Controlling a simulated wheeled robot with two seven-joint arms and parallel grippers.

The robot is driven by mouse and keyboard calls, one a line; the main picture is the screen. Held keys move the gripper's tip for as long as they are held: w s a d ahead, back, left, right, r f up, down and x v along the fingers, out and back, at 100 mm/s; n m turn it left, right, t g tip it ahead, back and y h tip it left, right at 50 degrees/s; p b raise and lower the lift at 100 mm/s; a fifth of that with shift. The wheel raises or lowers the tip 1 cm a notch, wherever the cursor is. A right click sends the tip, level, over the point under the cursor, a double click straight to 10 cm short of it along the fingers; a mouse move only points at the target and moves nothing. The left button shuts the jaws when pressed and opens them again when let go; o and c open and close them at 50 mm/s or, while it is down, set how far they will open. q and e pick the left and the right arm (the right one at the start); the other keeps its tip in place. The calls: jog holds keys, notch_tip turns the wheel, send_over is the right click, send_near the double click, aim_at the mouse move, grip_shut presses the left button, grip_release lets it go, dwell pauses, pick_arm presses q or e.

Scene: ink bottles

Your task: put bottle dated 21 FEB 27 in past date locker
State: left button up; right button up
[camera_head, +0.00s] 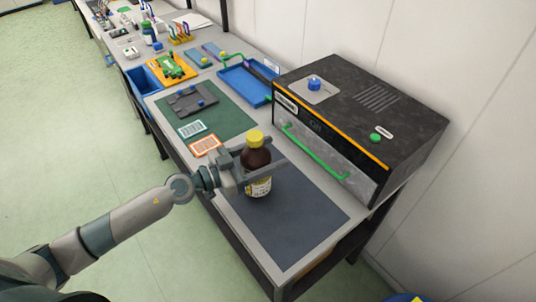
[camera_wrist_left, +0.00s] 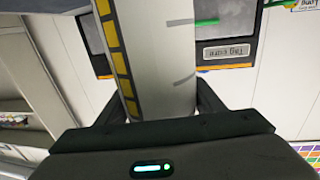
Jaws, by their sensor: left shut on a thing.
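A brown bottle (camera_head: 257,160) with a yellow cap and a pale yellow label is upright in my left gripper (camera_head: 262,168). The gripper is shut around its body, above the dark mat. Whether its base touches the mat, I cannot tell. The date on the label is too small to read. In the left wrist view a pale surface with yellow marks (camera_wrist_left: 160,60), apparently the bottle's label, fills the space between the fingers. A black and grey cabinet (camera_head: 375,115) with a green front handle (camera_head: 315,150) is shut; its small plate is unreadable. My right gripper is not in view.
The dark mat (camera_head: 295,225) is clear right of the bottle. A green mat (camera_head: 225,122) holds a grey fixture (camera_head: 192,99) and two printed cards. A blue tray (camera_head: 245,86) stands behind. More items crowd the bench's far end. The wall rises behind the cabinet.

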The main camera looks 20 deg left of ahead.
aim_at(265, 145)
pick_arm(q)
notch_tip(265, 145, up, 4)
jog(key=p, duration=0.2)
jog(key=shift+f+p, duration=0.15)
jog(key=shift+p, duration=0.2)
jog(key=s+d+r+p, duration=0.6)
jog(key=s+d+p, duration=0.1)
jog(key=s+p, duration=0.2)
jog(key=shift+d+r, duration=0.15)
jog(key=shift+d, duration=0.2)
